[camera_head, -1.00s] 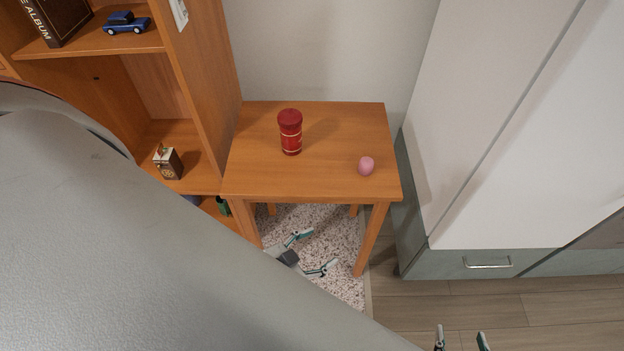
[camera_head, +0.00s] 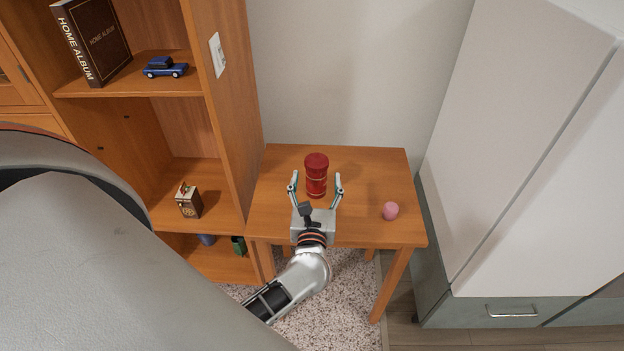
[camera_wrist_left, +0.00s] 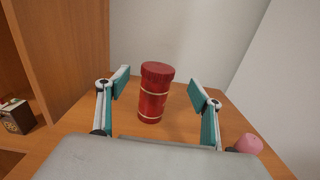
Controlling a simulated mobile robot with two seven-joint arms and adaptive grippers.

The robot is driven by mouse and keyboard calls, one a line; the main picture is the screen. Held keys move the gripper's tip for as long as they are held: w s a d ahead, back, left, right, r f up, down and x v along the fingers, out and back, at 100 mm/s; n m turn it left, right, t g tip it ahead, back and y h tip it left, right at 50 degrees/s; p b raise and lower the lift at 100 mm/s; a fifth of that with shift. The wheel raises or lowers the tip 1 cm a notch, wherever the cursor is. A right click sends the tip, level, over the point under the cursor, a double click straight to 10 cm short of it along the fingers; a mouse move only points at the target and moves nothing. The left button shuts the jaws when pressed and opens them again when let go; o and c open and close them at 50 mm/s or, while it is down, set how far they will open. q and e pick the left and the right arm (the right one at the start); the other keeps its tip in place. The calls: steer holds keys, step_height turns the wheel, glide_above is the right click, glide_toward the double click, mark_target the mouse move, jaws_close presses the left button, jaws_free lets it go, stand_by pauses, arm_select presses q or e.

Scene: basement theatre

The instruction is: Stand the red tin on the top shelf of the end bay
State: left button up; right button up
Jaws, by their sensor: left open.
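The red tin (camera_head: 316,177) stands upright on the small wooden table (camera_head: 372,165). It also shows in the left wrist view (camera_wrist_left: 154,92), beyond and between the fingers. My left gripper (camera_head: 317,182) is open, with its fingers on either side of the near part of the tin; I cannot tell whether they touch it. In the left wrist view the fingers (camera_wrist_left: 158,92) are spread wide and the space between them is empty close to the palm. The wooden bay (camera_head: 232,95) beside the table has a shelf (camera_head: 125,84) at upper left. My right gripper is not in view.
A pink ball-like object (camera_head: 390,211) lies on the table to the right. The upper shelf holds a dark album (camera_head: 92,40) and a blue toy car (camera_head: 165,67). A small brown box (camera_head: 189,201) stands on a lower shelf. A pale cabinet (camera_head: 520,130) stands at right.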

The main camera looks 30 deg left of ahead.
mark_target(316, 169)
arm_select(q)
steer(key=shift+w+a+n, duration=0.2)
steer(key=shift+w+n, duration=0.05)
steer(key=shift+n, duration=0.05)
steer(key=x, duration=0.4)
steer(key=p+x, duration=0.1)
steer(key=x, duration=0.2)
steer(key=shift+a+f, duration=0.15)
steer(key=shift+f, duration=0.25)
steer(key=c, duration=1.8)
steer(key=shift+o, duration=0.2)
steer(key=shift+r, duration=0.15)
